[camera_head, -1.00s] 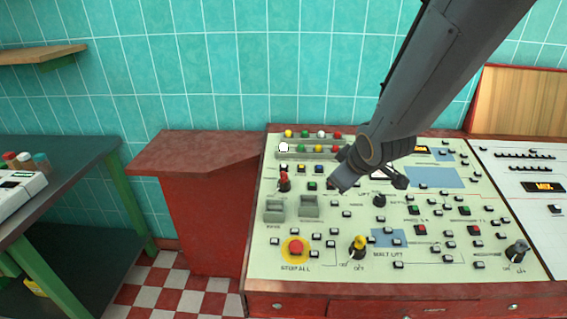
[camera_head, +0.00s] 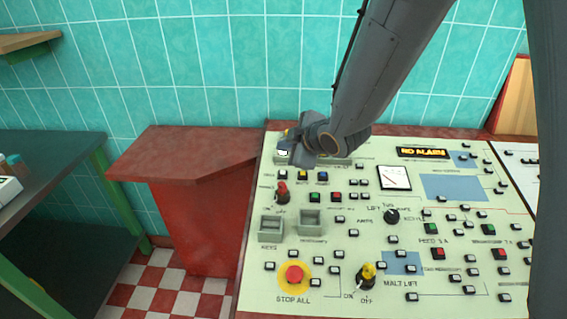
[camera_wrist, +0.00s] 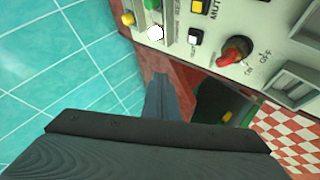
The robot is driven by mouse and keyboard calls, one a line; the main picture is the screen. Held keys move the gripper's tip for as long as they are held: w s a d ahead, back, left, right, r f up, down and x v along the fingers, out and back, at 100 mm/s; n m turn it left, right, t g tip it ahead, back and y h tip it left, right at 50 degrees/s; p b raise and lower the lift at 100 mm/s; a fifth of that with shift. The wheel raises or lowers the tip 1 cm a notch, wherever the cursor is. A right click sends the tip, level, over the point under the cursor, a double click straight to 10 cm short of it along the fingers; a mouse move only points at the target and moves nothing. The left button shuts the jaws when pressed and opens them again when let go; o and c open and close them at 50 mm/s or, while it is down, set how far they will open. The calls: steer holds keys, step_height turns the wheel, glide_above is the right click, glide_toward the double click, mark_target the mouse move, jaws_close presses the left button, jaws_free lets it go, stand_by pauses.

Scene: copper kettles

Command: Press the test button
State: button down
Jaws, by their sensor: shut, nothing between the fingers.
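The sloped cream control panel (camera_head: 345,240) carries several buttons. Below the lamp strip a white square button (camera_head: 283,175) sits left of a yellow button (camera_head: 302,175) and a blue one (camera_head: 322,177). The white button (camera_wrist: 195,37) also shows in the wrist view; its small label is too blurred to read surely as "TEST". My gripper (camera_head: 291,152) is shut and empty, over the left end of the lamp strip, just above the white button in the picture. Contact cannot be told. In the wrist view my dark gripper (camera_wrist: 160,122) fills the bottom, apart from the button in the picture.
A white round lamp (camera_wrist: 155,32) is beside the button. A red-handled switch (camera_head: 281,192) stands below it, and the red STOP ALL button (camera_head: 293,273) is lower. A red cabinet (camera_head: 195,200) adjoins the panel's left. Green tiled wall (camera_head: 200,70) lies behind.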

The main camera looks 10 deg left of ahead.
mark_target(283, 173)
steer(key=shift+w, duration=0.35)
steer(key=f+b, duration=0.2)
steer(key=f, duration=0.1)
steer(key=w+f+b, duration=0.1)
steer(key=f+b, duration=0.3)
steer(key=f, duration=0.1)
steer(key=shift+w+a+f+b, duration=0.1)
steer(key=shift+w+f+b, duration=0.2)
steer(key=shift+w+b, duration=0.1)
steer(key=shift+f, duration=0.15)
stand_by(1.8)
steer(key=shift+f+b, duration=0.25)
steer(key=shift+b, duration=0.05)
